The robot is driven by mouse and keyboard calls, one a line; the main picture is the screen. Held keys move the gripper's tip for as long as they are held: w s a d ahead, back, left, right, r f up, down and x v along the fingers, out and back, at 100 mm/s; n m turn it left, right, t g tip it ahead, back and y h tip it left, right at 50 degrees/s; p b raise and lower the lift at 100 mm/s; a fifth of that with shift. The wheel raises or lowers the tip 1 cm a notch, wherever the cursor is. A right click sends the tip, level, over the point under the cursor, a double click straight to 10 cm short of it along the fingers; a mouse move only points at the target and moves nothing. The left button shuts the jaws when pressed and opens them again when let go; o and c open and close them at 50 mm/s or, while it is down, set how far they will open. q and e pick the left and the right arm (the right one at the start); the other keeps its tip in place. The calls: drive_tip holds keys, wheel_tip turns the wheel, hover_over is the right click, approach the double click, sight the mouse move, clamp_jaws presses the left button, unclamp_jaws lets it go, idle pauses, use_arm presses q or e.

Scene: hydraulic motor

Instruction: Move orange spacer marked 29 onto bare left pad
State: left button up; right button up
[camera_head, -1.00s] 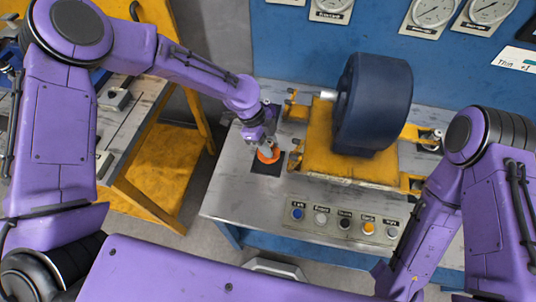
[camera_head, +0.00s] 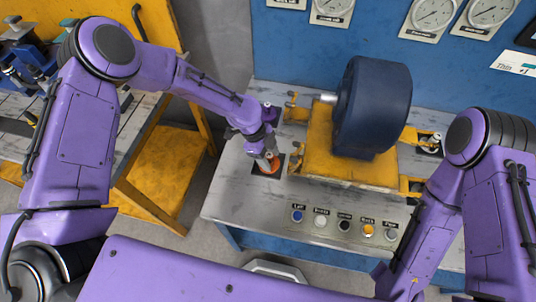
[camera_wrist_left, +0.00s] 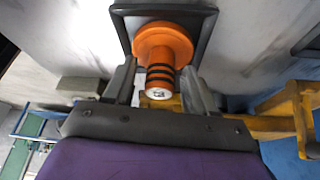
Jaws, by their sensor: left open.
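The orange spacer (camera_head: 267,167) stands on a dark square pad (camera_head: 257,172) at the left of the motor. In the left wrist view, the orange spacer (camera_wrist_left: 160,45) has a wide flange, black rings and a white end with a mark too small to read surely. Its flange lies within the frame of the pad (camera_wrist_left: 125,14). My left gripper (camera_head: 267,158) is at the spacer. In the wrist view, the left gripper (camera_wrist_left: 160,88) is open, with one finger on each side of the spacer's stem and gaps showing. My right gripper is out of view.
The dark blue motor (camera_head: 374,105) on its yellow base (camera_head: 340,168) stands close right of the gripper. A pale part (camera_head: 431,139) stands at the bench's right. A row of buttons (camera_head: 344,225) lines the front. Bare grey bench (camera_head: 230,195) lies left of the pad.

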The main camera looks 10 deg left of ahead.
use_arm(q)
drive_tip(key=b+v, duration=0.2)
drive_tip(key=v, duration=1)
drive_tip(key=shift+r, duration=0.2)
drive_tip(key=shift+d, duration=0.1)
idle(0.7)
